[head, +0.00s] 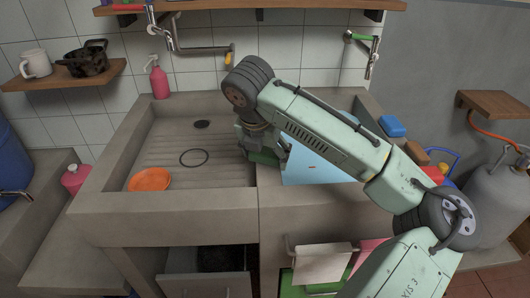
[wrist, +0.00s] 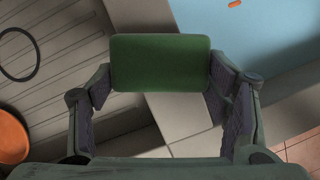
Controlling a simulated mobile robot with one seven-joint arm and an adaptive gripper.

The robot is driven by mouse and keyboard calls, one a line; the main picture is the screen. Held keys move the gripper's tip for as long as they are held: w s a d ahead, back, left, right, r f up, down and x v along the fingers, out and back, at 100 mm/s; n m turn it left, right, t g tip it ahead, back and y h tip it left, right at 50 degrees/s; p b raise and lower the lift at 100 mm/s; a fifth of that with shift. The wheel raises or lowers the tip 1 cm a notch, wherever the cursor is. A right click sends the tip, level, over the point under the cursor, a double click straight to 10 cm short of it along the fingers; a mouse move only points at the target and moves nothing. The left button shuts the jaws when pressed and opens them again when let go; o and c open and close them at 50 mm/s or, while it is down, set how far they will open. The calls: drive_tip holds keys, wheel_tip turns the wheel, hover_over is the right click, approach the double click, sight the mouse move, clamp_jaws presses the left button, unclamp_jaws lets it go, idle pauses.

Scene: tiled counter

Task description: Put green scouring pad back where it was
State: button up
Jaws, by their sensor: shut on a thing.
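The green scouring pad (wrist: 160,62) is a dark green block with rounded corners. In the wrist view it spans the gap between the two fingers of my gripper (wrist: 161,82), which is shut on it. In the head view my gripper (head: 263,151) is low over the divider between the ribbed sink basin (head: 160,146) and the right counter, at the left edge of a light blue board (head: 311,165). The pad is hard to tell from the gripper there. I cannot tell whether the pad touches the surface below.
An orange plate (head: 150,179) and a black ring (head: 194,157) lie in the sink. A blue sponge (head: 392,126) and a brown block (head: 416,153) are on the right. A pink soap bottle (head: 159,78) stands behind the sink. My arm covers part of the right counter.

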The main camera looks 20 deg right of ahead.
drive_tip(key=shift+s+a+f, duration=0.1)
drive_tip(key=shift+s+f, duration=0.05)
drive_tip(key=shift+f, duration=0.45)
drive_tip(key=o, duration=0.7)
drive_tip(key=shift+c, duration=0.2)
drive_tip(key=o, duration=0.3)
drive_tip(key=shift+f+b, duration=0.25)
drive_tip(key=shift+b, duration=0.05)
drive_tip(key=shift+o, duration=0.6)
drive_tip(key=shift+r, duration=0.15)
drive_tip(key=shift+r, duration=0.15)
drive_tip(key=v, duration=1.3)
drive_tip(key=shift+r, duration=0.1)
